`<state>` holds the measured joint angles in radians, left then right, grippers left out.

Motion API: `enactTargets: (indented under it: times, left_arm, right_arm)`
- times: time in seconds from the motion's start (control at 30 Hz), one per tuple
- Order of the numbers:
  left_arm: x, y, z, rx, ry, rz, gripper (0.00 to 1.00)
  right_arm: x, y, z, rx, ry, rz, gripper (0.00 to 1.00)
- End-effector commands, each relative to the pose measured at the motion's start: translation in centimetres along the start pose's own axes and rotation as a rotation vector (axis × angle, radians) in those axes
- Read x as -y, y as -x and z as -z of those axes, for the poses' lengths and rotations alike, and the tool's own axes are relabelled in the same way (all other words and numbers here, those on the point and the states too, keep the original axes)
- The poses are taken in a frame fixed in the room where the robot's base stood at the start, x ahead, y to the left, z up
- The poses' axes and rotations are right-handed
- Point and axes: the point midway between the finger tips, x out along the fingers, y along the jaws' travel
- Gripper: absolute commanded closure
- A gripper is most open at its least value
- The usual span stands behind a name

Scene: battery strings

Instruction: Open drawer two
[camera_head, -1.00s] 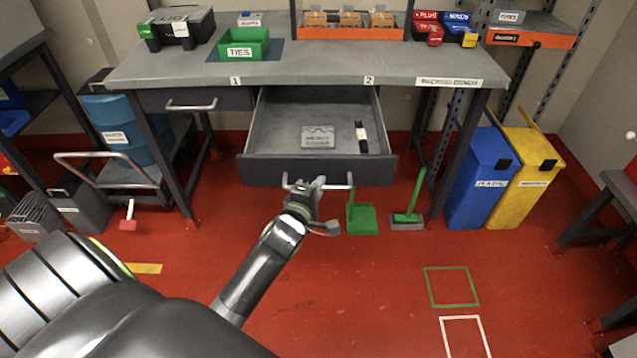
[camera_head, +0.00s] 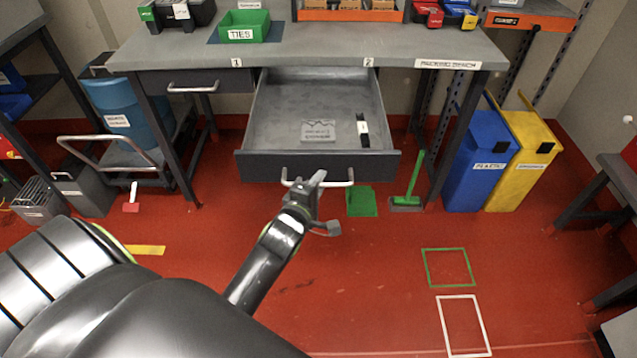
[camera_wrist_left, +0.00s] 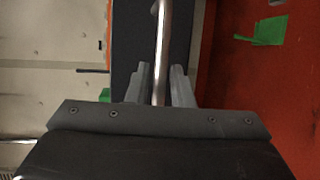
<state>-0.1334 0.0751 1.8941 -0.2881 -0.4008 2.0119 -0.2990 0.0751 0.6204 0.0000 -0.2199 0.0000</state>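Drawer two (camera_head: 262,115) hangs under the bench, below the label 2 (camera_head: 369,62), and stands well open. A grey block with a label (camera_head: 318,131) and a small black item (camera_head: 362,130) lie inside. Its silver bar handle (camera_head: 338,183) is on the drawer front. My left gripper (camera_head: 316,184) is at the middle of this handle. My right gripper is not in view.
The drawer at label 1 (camera_head: 207,82) is shut. Blue (camera_head: 482,172) and yellow (camera_head: 522,165) bins stand right of the bench. The red floor in front is mostly clear.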

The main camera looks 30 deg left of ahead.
Motion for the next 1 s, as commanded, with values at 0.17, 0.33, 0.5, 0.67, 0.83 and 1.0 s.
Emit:
enactTargets:
  times: [0.17,0.33,0.5,0.67,0.83,1.0]
  left_arm:
    - [0.0,0.0,0.0,0.0,0.0,0.0,0.67]
    - [0.0,0.0,0.0,0.0,0.0,0.0,0.67]
    - [0.0,1.1,0.0,0.0,0.001,0.0,0.67]
    - [0.1,3.8,0.0,-0.001,0.003,0.002,0.67]
    - [0.1,7.3,0.1,-0.002,0.003,0.003,0.67]
    - [0.1,10.7,0.0,-0.002,0.005,0.003,0.67]
  right_arm:
    - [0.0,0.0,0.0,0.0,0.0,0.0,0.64]
    - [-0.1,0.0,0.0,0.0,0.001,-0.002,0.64]
    - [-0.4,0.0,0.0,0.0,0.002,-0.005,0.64]
    - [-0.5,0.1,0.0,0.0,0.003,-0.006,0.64]
    - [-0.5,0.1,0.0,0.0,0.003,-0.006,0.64]
    - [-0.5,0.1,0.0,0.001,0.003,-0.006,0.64]
